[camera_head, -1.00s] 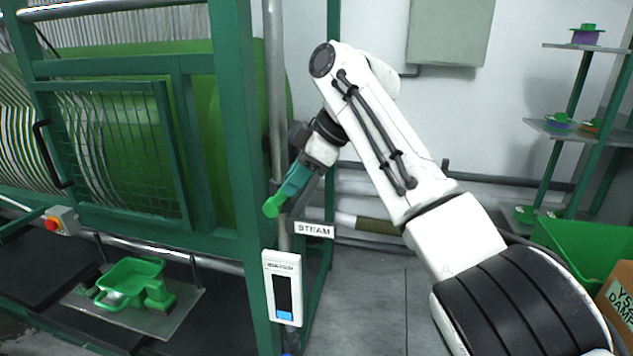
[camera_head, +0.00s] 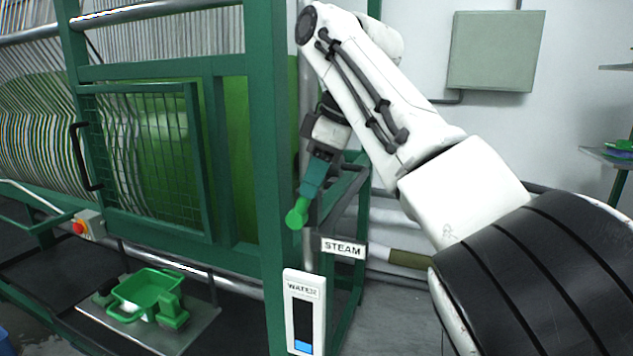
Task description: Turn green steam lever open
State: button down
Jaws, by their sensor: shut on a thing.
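The green steam lever (camera_head: 297,214) shows as a short rounded green end pointing down and left, just above and left of the STEAM sign (camera_head: 343,248). My gripper (camera_head: 312,182) is at the lever, with its teal fingers shut on it. The rest of the lever and its pivot are hidden behind the fingers and the wrist. A vertical steel pipe (camera_head: 306,82) runs behind my gripper.
A green machine frame post (camera_head: 267,150) stands close left of my gripper. A white WATER gauge (camera_head: 304,312) is below. A green scale-like tray (camera_head: 148,290) sits on a metal plate at lower left. A grey wall box (camera_head: 495,50) hangs at upper right.

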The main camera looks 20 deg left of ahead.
jog(key=c, duration=1)
grip_release()
jog(key=shift+o, duration=0.2)
jog(key=p+v, duration=0.3)
jog(key=v, duration=0.7)
jog(key=shift+r, duration=0.3)
jog(key=shift+d, duration=0.1)
